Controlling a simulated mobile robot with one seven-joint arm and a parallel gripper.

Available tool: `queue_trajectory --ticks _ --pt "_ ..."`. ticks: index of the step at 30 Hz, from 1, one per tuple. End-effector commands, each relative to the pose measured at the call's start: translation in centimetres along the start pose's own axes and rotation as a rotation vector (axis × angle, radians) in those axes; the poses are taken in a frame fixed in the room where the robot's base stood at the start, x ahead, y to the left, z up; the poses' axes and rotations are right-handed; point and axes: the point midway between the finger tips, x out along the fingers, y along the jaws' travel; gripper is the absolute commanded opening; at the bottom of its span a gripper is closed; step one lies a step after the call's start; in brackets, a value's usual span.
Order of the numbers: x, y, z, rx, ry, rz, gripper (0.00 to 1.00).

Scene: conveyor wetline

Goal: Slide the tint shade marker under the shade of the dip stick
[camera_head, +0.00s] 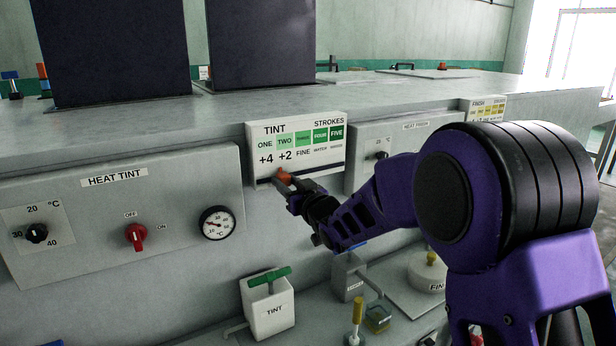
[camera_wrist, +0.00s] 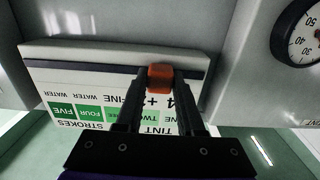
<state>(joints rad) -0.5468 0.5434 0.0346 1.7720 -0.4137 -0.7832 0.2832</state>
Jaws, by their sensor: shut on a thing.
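The tint shade marker is an orange block (camera_head: 284,176) on the dark slot along the bottom of the white TINT STROKES board (camera_head: 320,158). My gripper (camera_head: 288,186) is shut on the marker. In the wrist view the marker (camera_wrist: 160,72) sits between the two fingertips (camera_wrist: 160,82), with the board (camera_wrist: 60,70) upside down. The marker is near the +2, below the TWO column; the fingers cover part of the print. The board's green patches darken from ONE to FIVE. I cannot make out the dip stick for certain.
The HEAT TINT panel (camera_head: 120,215) with knobs and a gauge is left of the board. The HEAT FINISH panel (camera_head: 377,143) is right.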

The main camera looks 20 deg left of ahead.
Motion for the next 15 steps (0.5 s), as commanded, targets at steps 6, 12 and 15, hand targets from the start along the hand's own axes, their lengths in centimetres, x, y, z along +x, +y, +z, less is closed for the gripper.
queue_trajectory --ticks 6,12,15 --pt "0.0 -1.2 -0.1 0.001 0.001 -0.002 0.0" --pt "0.0 -2.3 -0.1 0.0 0.001 -0.003 0.0" --pt "0.0 -2.8 -0.1 0.0 0.002 -0.003 0.0"
